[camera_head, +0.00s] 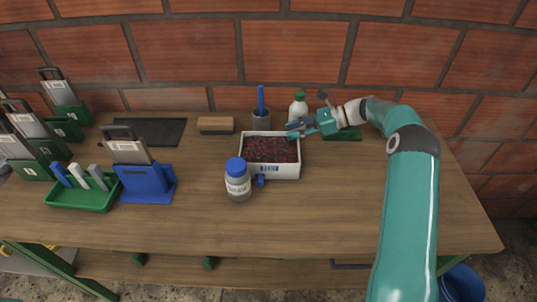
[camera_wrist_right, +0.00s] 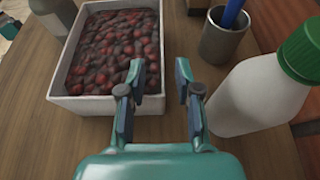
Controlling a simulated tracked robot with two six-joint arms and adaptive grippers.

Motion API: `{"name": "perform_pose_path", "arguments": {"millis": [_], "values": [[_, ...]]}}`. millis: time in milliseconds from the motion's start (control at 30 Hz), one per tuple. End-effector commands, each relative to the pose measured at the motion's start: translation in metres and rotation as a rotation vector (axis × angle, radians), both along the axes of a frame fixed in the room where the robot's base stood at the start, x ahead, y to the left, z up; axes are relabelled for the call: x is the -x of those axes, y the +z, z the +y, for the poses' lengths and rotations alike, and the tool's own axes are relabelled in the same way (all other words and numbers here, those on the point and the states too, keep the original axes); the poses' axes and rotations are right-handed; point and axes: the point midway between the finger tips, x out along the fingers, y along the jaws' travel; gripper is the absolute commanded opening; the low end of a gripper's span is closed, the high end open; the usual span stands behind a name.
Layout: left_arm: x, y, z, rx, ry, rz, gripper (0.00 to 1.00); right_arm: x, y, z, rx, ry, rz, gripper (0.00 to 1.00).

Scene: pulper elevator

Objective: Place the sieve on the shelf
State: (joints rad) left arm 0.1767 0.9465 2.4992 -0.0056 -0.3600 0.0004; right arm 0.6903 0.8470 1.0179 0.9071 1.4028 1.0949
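My right gripper (camera_head: 291,130) reaches in from the right, above the back right corner of a white tray (camera_head: 270,172) of dark red berries. In the right wrist view, its two fingers (camera_wrist_right: 160,78) stand apart with nothing between them; the tray (camera_wrist_right: 108,104) is at the left. I cannot tell for sure which thing is the sieve. A grey plate with a dark handle (camera_head: 126,150) stands in a blue holder (camera_head: 147,185), and similar plates (camera_head: 60,92) stand in green holders at the left. A wooden board, perhaps the shelf (camera_head: 200,270), runs below the tabletop. My left gripper is not in view.
A white bottle with a green cap (camera_head: 298,110) and a grey cup with a blue stick (camera_head: 261,118) stand close to my right gripper. A blue-capped jar (camera_head: 238,182) stands before the tray. A green tray (camera_head: 85,195) is at the left. The table's front right is clear.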

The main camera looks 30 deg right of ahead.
Motion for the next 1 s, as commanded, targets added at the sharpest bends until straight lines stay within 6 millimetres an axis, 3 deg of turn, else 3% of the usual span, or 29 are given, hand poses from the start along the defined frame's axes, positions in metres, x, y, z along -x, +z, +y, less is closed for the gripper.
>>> {"name": "perform_pose_path", "arguments": {"millis": [267, 600, 900, 1000], "values": [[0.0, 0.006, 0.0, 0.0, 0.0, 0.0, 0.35, -0.009, -0.004, 0.015, -0.001, -0.001, 0.0, 0.33], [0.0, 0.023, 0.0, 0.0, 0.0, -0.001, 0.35, -0.035, -0.013, 0.048, 0.0, -0.001, 0.0, 0.33], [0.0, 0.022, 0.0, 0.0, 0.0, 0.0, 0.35, -0.037, -0.016, 0.051, 0.0, -0.003, 0.0, 0.33], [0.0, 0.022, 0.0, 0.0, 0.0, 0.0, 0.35, -0.037, -0.016, 0.051, 0.0, -0.003, 0.0, 0.17]]}}
